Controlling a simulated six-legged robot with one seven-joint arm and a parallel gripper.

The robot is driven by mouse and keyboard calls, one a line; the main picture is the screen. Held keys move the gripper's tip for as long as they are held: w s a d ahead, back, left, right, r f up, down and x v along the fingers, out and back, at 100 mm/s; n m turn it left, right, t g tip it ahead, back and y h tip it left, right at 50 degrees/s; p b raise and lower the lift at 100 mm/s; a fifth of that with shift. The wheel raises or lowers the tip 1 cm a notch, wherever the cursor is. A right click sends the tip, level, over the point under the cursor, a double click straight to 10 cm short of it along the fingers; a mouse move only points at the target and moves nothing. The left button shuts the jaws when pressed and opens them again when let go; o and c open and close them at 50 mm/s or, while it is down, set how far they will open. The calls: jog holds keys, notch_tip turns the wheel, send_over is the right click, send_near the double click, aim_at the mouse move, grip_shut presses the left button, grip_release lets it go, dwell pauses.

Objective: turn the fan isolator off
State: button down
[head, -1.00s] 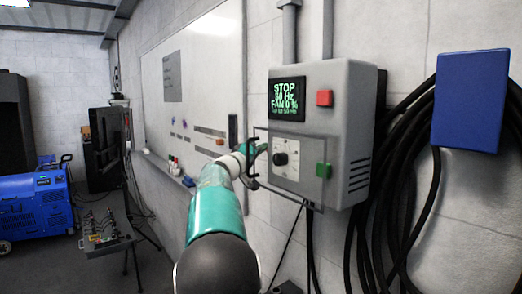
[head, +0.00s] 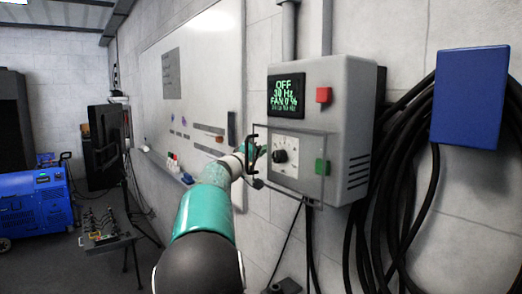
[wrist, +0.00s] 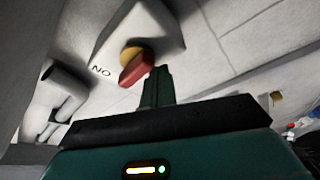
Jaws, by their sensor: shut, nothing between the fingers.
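The fan isolator shows in the wrist view as a pale grey box (wrist: 160,38) with a yellow disc and a red handle (wrist: 137,68). A label that looks like an upside-down "ON" is beside the handle. My gripper (wrist: 157,84) is shut, and its fingertips are at the right end of the red handle. I cannot tell whether they touch it. In the head view my gripper (head: 262,150) is at the left side of the grey control box (head: 350,125), and the isolator cannot be made out.
The control box carries a red button (head: 323,95), a green button (head: 322,167) and a dial (head: 280,156). Black cables (head: 400,190) and a blue box (head: 470,97) hang to the right. A whiteboard (head: 195,80) is on the wall to the left.

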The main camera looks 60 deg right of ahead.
jog(key=shift+s+a+f, duration=0.3)
jog(key=shift+s, duration=0.15)
jog(key=shift+s+a, duration=0.1)
jog(key=shift+s, duration=0.3)
dwell(0.7)
